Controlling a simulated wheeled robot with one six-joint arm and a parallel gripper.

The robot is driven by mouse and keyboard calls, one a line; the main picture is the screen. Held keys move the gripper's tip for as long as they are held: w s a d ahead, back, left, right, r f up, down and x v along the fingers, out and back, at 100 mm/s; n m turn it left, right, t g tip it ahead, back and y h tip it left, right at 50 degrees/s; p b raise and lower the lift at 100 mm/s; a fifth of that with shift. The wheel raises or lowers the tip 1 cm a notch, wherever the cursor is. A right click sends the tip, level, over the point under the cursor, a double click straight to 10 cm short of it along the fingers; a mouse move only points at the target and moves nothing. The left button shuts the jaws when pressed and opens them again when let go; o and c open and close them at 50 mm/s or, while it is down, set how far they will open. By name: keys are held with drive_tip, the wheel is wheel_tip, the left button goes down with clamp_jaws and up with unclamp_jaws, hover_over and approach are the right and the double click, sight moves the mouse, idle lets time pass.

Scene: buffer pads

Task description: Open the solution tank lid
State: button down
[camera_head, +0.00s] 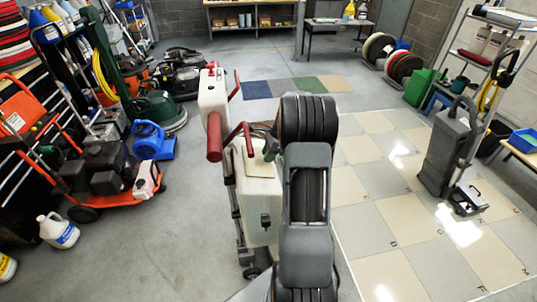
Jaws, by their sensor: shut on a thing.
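An upright floor machine stands just left of centre, partly behind my arm. Its white solution tank (257,205) is the lower box-shaped body. A pale lid (247,168) lies at the tank's top; its right side is hidden, and I cannot tell how far it is raised. My gripper (271,151) shows only as a small dark part at the top of the tank, beside my arm. It appears shut on the lid's edge, but the fingertips are mostly hidden.
The machine's red handle bars (236,133) and white upper housing (213,92) rise close left of my gripper. A grey upright vacuum (447,150) stands right on the tiles. Orange machines (100,170), a blue blower (152,140) and a white jug (58,231) are left. Floor between is clear.

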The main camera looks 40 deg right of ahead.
drive_tip(key=shift+w+a+r+g+h+p, duration=0.15)
drive_tip(key=shift+r+h+p, duration=0.2)
drive_tip(key=shift+r+p, duration=0.25)
drive_tip(key=shift+s+a+r+g+h+p, duration=0.15)
drive_tip(key=shift+r+h+p, duration=0.2)
drive_tip(key=shift+p, duration=0.3)
drive_tip(key=shift+w+a+r+p, duration=0.1)
drive_tip(key=shift+w+r+p, duration=0.15)
drive_tip(key=shift+r+p, duration=0.45)
drive_tip(key=shift+w+a+r+p, duration=0.35)
drive_tip(key=shift+a+r+p, duration=0.2)
drive_tip(key=shift+r, duration=0.1)
drive_tip(key=c, duration=0.9)
unclamp_jaws()
drive_tip(key=shift+s, duration=0.1)
